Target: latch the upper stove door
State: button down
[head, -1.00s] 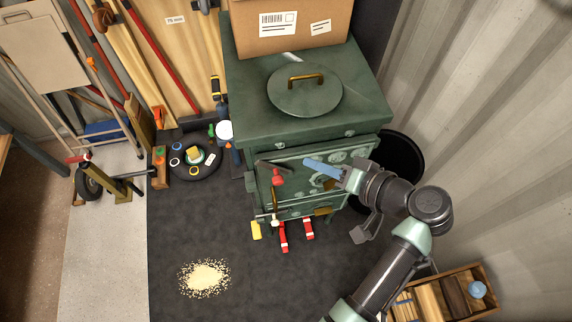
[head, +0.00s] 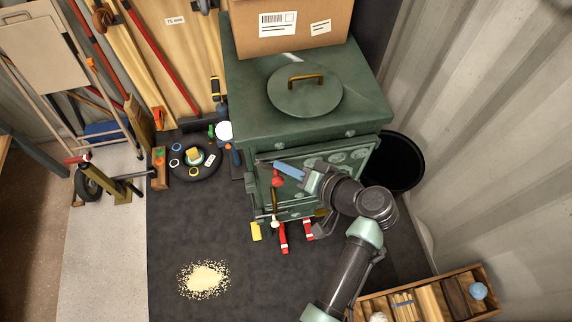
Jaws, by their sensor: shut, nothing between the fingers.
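The green stove (head: 240,118) stands at the back, with its upper door (head: 335,160) on its front face. The door looks nearly flush with the front, but I cannot tell whether it is fully closed. A red-knobbed handle (head: 277,180) hangs at the door's left side. My gripper (head: 280,166), with blue fingers, is shut and empty. It is at the upper left of the door, just above the red knob. I cannot tell whether it touches the door or the handle. My wrist hides the lower right part of the door.
A cardboard box (head: 293,28) sits on the stove top behind a round lid (head: 304,95). A black bin (head: 400,160) stands right of the stove. Red tools (head: 283,238) lie below the front. Pale granules (head: 204,279) lie on the dark mat; the floor around them is clear.

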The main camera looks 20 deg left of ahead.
jog(key=shift+s+a+n+h+p, duration=0.3)
jog(key=shift+a+h+p, duration=0.1)
jog(key=shift+p, duration=0.1)
jog(key=shift+s+a+f+n+t+h+p, duration=0.2)
jog(key=shift+a+n+t+h+p, duration=0.1)
jog(key=shift+a+h+p, duration=0.15)
jog(key=h, duration=0.1)
jog(key=s+a+f+n+t+h+p, duration=0.1)
jog(key=a+f+n+t+h+p, duration=0.1)
jog(key=h, duration=0.1)
jog(key=shift+s+a+f, duration=0.1)
jog(key=shift+s+f, duration=0.15)
jog(key=shift+s, duration=0.05)
jog(key=shift+s+a+f, duration=0.1)
jog(key=shift+f, duration=0.25)
dwell(0.5)
jog(key=w+a+r+p+v, duration=0.1)
jog(key=p+v, duration=0.4)
jog(key=v, duration=0.7)
jog(key=shift+s+a+r, duration=0.25)
jog(key=shift+r, duration=0.45)
